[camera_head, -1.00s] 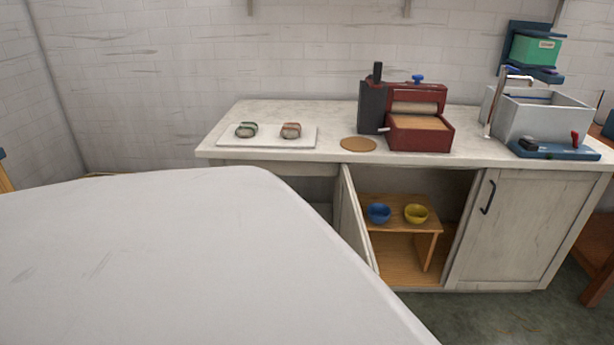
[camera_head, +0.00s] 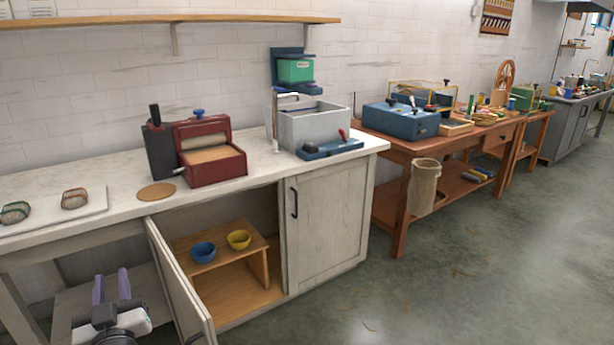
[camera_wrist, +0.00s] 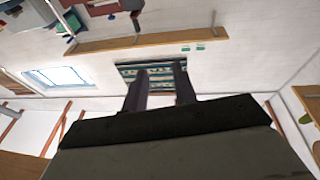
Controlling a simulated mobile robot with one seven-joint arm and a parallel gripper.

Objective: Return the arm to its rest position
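My gripper (camera_head: 111,280) shows at the lower left of the head view, in front of the counter and left of the open cabinet door. Its two purple-grey fingers point up and stand apart with nothing between them. In the wrist view my gripper (camera_wrist: 162,72) also has a clear gap between its dark fingers. Behind that gap a patterned green and white wall hanging (camera_wrist: 150,72) shows on the far wall. The rest of my arm is out of the head view.
A greenish skein (camera_head: 15,212) and a reddish skein (camera_head: 74,198) lie on a white board (camera_head: 45,218) on the counter. The open cabinet door (camera_head: 180,285) juts out beside my gripper. A blue bowl (camera_head: 203,252) and yellow bowl (camera_head: 239,239) stand inside. Floor at right is clear.

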